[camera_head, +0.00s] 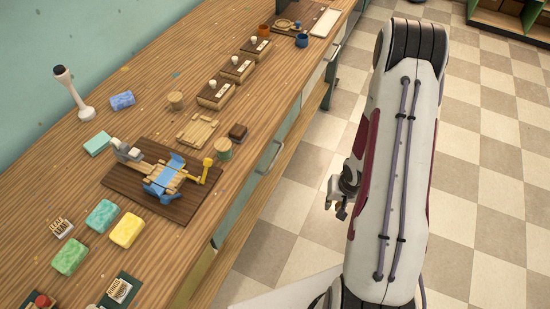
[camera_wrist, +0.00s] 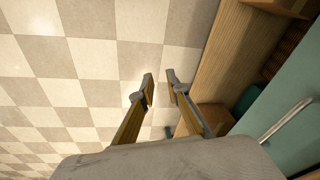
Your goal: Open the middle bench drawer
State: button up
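The wooden bench (camera_head: 150,110) runs diagonally through the head view, with drawer fronts along its right side. A teal drawer front (camera_head: 250,185) with a pale bar handle (camera_head: 270,157) sits near the middle and looks closed. In the wrist view, a teal front (camera_wrist: 285,110) with a metal bar handle (camera_wrist: 287,121) is at the right. My gripper (camera_head: 341,196) is right of the bench front, over the floor, apart from the handle. In the wrist view my gripper (camera_wrist: 163,88) is open, with nothing between its fingertips. My arm hides part of the floor.
The bench top holds a dark board (camera_head: 120,177) with a wooden and blue device, soap bars such as a yellow one (camera_head: 126,230), and several small boxes. A lower wooden shelf (camera_wrist: 215,75) juts out under the drawers. The checkered floor (camera_head: 300,225) beside the bench is clear.

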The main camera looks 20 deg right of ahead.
jog(key=w+a+f+m+t+y, duration=0.2)
jog(key=a+f, duration=0.2)
jog(key=f, duration=0.3)
jog(key=m+t+y, duration=0.4)
jog(key=m+t, duration=0.1)
jog(key=t, duration=0.5)
send_near(275, 157)
jog(key=w+a+f, duration=0.1)
jog(key=w, duration=0.1)
jog(key=shift+s+f, duration=0.15)
jog(key=shift+a, duration=0.1)
jog(key=shift+x, duration=3.9)
